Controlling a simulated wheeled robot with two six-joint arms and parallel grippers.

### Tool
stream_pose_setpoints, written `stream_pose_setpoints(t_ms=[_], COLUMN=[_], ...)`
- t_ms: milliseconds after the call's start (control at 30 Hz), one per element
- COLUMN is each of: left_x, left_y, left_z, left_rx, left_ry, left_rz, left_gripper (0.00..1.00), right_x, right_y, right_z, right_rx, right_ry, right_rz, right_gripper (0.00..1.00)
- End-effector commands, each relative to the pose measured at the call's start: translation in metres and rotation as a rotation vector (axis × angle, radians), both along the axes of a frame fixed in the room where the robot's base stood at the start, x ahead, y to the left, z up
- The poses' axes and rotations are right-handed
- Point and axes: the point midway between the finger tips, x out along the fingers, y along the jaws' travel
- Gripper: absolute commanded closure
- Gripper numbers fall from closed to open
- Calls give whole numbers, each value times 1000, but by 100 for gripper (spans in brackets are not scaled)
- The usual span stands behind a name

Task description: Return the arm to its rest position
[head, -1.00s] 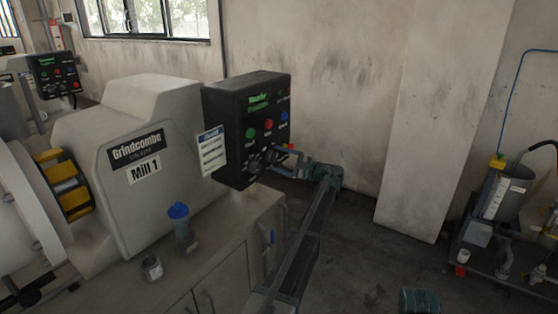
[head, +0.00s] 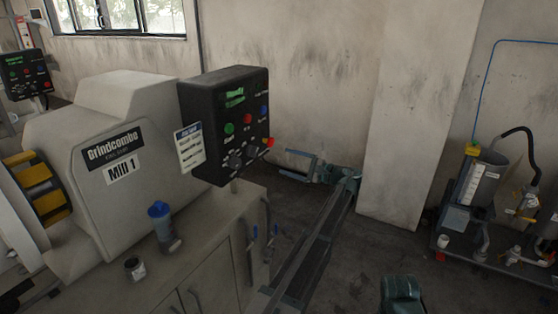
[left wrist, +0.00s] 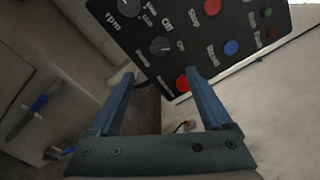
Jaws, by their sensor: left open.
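My left gripper (head: 284,162) is open and empty, on the arm that reaches up from the lower middle of the head view. It is to the right of the black control panel (head: 221,125) on Mill 1 (head: 110,165), with a visible gap between them. In the left wrist view, the two blue fingers of the gripper (left wrist: 160,73) are apart with nothing between them. The panel (left wrist: 215,50), with its knobs and coloured buttons, lies beyond the fingertips. My right gripper is not in view.
A wall pillar (head: 415,120) rises behind my gripper. A cart with a grey vessel (head: 484,180) stands at the right. Floor between cabinet and cart is open.

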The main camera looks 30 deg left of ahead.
Motion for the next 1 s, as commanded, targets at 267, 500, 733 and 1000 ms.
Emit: stream_pose_setpoints(t_ms=[267, 500, 733, 1000], left_x=[-1, -1, -15, -131], left_y=[-10, -10, -17, -101], left_z=[0, 0, -8, -94], left_rx=[0, 1, -49, -551], left_ry=[0, 0, -15, -126], left_rz=[1, 1, -7, -21], left_gripper=[18, 18, 18, 18], right_x=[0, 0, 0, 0], right_y=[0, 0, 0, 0], right_z=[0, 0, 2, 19], right_rx=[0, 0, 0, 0], right_ry=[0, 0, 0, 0], right_rz=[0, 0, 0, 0], right_gripper=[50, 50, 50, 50])
